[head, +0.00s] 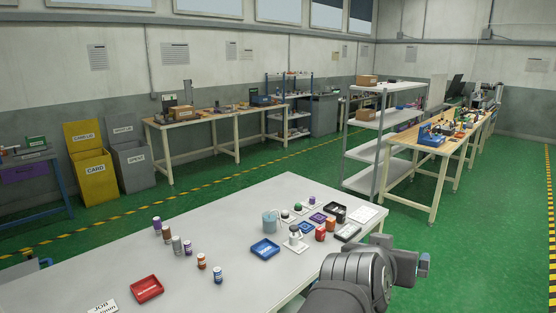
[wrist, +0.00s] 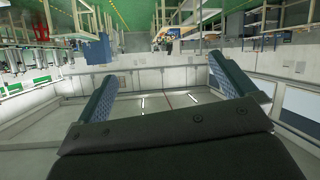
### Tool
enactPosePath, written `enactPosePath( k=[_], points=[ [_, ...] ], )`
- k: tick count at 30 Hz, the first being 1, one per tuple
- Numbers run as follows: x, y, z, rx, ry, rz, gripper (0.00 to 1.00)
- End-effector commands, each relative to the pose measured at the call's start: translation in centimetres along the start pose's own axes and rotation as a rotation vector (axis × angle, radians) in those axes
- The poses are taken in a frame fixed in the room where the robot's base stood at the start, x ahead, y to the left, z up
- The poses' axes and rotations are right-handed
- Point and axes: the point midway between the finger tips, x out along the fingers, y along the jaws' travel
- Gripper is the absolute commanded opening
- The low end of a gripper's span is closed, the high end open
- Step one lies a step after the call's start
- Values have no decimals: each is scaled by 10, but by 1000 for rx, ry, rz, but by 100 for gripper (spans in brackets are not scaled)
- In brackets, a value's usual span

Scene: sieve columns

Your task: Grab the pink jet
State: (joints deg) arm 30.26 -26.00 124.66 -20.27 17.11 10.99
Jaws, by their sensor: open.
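I cannot make out a pink jet in either view. Small items stand on the grey table (head: 218,228) in the head view, too small to identify fully. My gripper shows in the wrist view (wrist: 163,75), with its two blue fingers wide apart and nothing between them. In the head view my arm is at the lower right, over the table's right end, and the fingers are hard to make out there. The wrist view shows the room upside down, not the tabletop items.
A red tray (head: 147,289), a blue tray (head: 265,249) and a light blue mug (head: 270,222) are on the table. Several small bottles stand left of the mug, including a purple one (head: 157,226). Small boxes, including a red one (head: 320,232), crowd the right end. The table's left part is mostly clear.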

Motion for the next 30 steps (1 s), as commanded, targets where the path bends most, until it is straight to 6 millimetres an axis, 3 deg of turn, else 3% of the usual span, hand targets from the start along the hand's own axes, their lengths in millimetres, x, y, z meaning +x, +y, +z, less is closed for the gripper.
enactPosePath(
  k=[1,6,9,19,26,30],
  points=[
    [0,0,0,0,0,0,100],
    [0,0,0,0,0,0,67],
    [0,0,0,0,0,0,51],
    [5,4,-2,8,-7,7,51],
    [36,20,-14,45,-52,26,51],
    [58,1,-26,4,-97,-23,51]
  ],
)
